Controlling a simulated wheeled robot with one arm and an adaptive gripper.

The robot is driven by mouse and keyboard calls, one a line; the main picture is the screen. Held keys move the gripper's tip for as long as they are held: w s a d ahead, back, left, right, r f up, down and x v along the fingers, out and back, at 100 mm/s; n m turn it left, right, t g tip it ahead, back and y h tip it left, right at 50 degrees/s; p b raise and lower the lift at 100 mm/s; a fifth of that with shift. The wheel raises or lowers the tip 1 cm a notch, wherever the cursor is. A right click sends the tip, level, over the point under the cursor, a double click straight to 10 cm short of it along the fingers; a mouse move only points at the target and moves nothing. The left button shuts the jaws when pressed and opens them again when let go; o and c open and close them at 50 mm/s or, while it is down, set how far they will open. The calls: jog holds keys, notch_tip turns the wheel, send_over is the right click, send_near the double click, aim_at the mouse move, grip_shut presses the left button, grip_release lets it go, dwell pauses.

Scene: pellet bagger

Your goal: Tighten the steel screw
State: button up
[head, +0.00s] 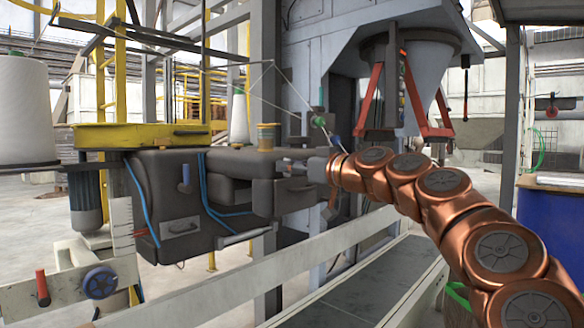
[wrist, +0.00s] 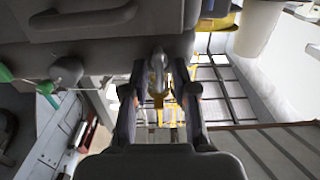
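The steel screw (wrist: 157,72) is a small bright metal piece on the dark grey sewing head, at the upper middle of the wrist view. My gripper (wrist: 159,80) is open, with one dark finger on each side of the screw. Gaps show between the fingers and the screw in this view; I cannot tell how deep it sits between them. In the head view my gripper (head: 292,166) is at the right end of the sewing head (head: 225,180), and I cannot make out the screw clearly there.
A hopper with red legs (head: 369,95) is behind my arm. A conveyor (head: 360,285) lies below.

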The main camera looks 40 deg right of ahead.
grip_shut()
jog(key=shift+m+p, duration=0.3)
jog(key=shift+m, duration=0.1)
jog(key=m+p, duration=0.4)
jog(key=m, duration=0.1)
jog(key=m+p, duration=0.4)
jog(key=m, duration=0.2)
jog(key=m+p, duration=0.4)
jog(key=m, duration=0.1)
jog(key=shift+d+f+m, duration=0.2)
jog(key=shift+d+m, duration=0.05)
jog(key=shift+m, duration=0.45)
